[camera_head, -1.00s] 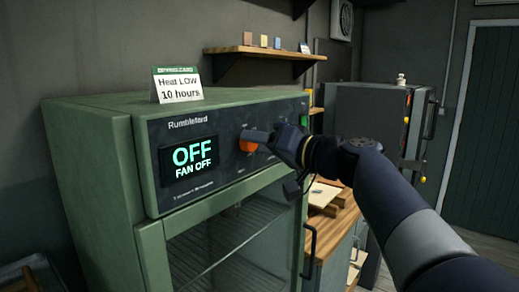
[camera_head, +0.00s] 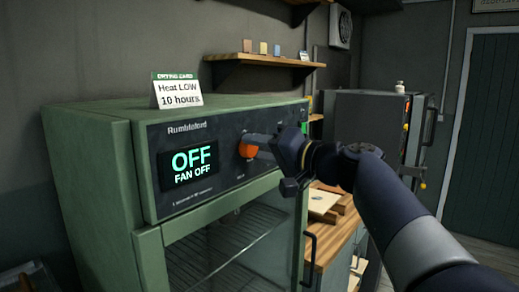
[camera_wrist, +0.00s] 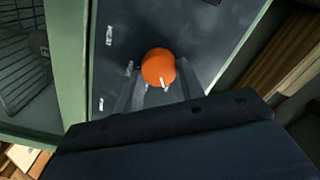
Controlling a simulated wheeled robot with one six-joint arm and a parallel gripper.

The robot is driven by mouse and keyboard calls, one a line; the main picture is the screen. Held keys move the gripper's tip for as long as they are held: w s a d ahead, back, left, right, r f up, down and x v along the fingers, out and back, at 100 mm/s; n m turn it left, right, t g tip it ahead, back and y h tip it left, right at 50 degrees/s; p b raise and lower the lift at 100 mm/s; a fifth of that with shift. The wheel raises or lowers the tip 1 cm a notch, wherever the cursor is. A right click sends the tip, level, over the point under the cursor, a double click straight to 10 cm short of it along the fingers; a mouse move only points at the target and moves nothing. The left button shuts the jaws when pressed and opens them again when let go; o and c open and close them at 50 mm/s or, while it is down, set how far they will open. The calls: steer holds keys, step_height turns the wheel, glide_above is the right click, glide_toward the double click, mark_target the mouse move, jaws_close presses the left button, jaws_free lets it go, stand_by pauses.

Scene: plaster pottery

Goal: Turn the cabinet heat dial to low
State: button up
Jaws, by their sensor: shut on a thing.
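The green drying cabinet (camera_head: 95,180) stands at the left in the head view, with a dark control panel (camera_head: 215,135) on its upper front. Its display (camera_head: 188,165) reads OFF and FAN OFF. The orange heat dial (camera_head: 247,147) is right of the display; the wrist view shows it (camera_wrist: 158,66) with a short white pointer mark at its lower edge. My gripper (camera_head: 258,143) reaches the dial from the right, its fingers shut on the dial's sides.
A card (camera_head: 177,91) on the cabinet top reads Heat LOW, 10 hours. Below the panel is a glass door with wire racks (camera_head: 225,245). A wooden bench (camera_head: 335,235) stands to the right, and a wall shelf (camera_head: 262,59) hangs behind.

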steer(key=o, duration=1)
steer(key=shift+s+d, duration=0.1)
steer(key=b+v, duration=0.2)
steer(key=v, duration=0.8)
steer(key=shift+s+d+b, duration=0.2)
steer(key=shift+d+b, duration=0.05)
steer(key=shift+b, duration=0.15)
steer(key=p+x, duration=0.3)
steer(key=x, duration=0.8)
steer(key=shift+d, duration=0.1)
